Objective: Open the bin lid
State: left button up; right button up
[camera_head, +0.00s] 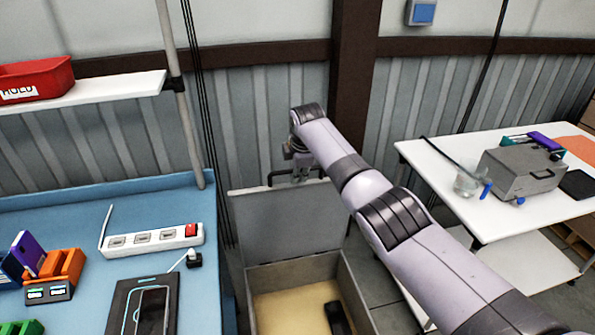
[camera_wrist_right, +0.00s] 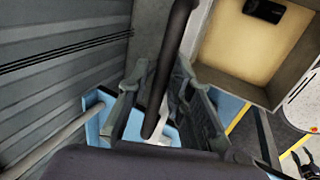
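The grey bin (camera_head: 348,285) stands on the floor in the middle of the head view. Its lid (camera_head: 285,222) is raised and stands steeply up at the back, near the wall, so the inside shows. A dark bar handle (camera_head: 271,180) runs along the lid's upper edge; it also crosses the wrist view as a dark bar (camera_wrist_right: 172,50). My right gripper (camera_head: 297,166) is at this handle. In the right wrist view its two fingers (camera_wrist_right: 162,105) stand apart on either side of the bar, with gaps visible.
A black object (camera_head: 338,318) lies on the bin's tan floor. A blue workbench (camera_head: 75,225) with a power strip (camera_head: 150,240) is left of the bin. A white table (camera_head: 430,160) with a grey case (camera_head: 520,172) stands right. The corrugated wall is close behind the lid.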

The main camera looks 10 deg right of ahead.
jog(key=shift+o, duration=0.8)
jog(key=shift+r, duration=0.1)
jog(key=v, duration=1.2)
